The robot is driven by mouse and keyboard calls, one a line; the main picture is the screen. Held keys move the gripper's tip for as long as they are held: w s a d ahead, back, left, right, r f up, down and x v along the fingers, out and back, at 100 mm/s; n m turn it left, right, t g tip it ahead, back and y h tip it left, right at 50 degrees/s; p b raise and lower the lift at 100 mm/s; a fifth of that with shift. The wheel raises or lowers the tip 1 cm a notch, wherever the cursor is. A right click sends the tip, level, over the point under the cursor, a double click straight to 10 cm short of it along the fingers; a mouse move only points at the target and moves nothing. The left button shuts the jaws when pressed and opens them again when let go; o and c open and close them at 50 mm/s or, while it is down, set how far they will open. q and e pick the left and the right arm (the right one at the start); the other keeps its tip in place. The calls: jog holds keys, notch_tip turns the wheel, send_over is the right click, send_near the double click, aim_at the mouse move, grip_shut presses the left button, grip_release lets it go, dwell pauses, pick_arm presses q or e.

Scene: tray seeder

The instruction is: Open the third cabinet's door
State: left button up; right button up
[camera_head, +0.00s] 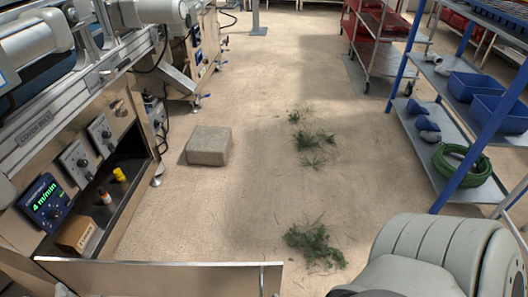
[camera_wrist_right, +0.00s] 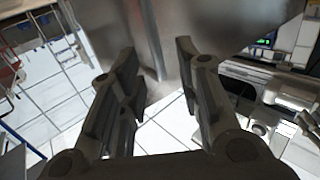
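A steel machine (camera_head: 30,120) runs along the left of the head view, with an open, dark cabinet compartment (camera_head: 128,160) below its controls. A metal door panel (camera_head: 160,278) juts out from the machine at the bottom of the view, seen from above, standing open. I cannot tell whether this is the third cabinet. In the right wrist view my right gripper (camera_wrist_right: 160,90) has its fingers apart with nothing clearly between them. A blurred grey metal surface (camera_wrist_right: 215,35) lies just beyond the fingertips; contact cannot be told. My left gripper is in neither view.
The compartment holds a yellow-topped item (camera_head: 119,175), a small bottle (camera_head: 104,196) and a cardboard box (camera_head: 75,233). A beige block (camera_head: 208,146) and green plant clumps (camera_head: 315,243) lie on the floor. A blue-posted shelf (camera_head: 440,130) stands right. The aisle between is mostly clear.

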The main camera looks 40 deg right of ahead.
jog(key=s, duration=0.7)
jog(key=shift+a, duration=0.4)
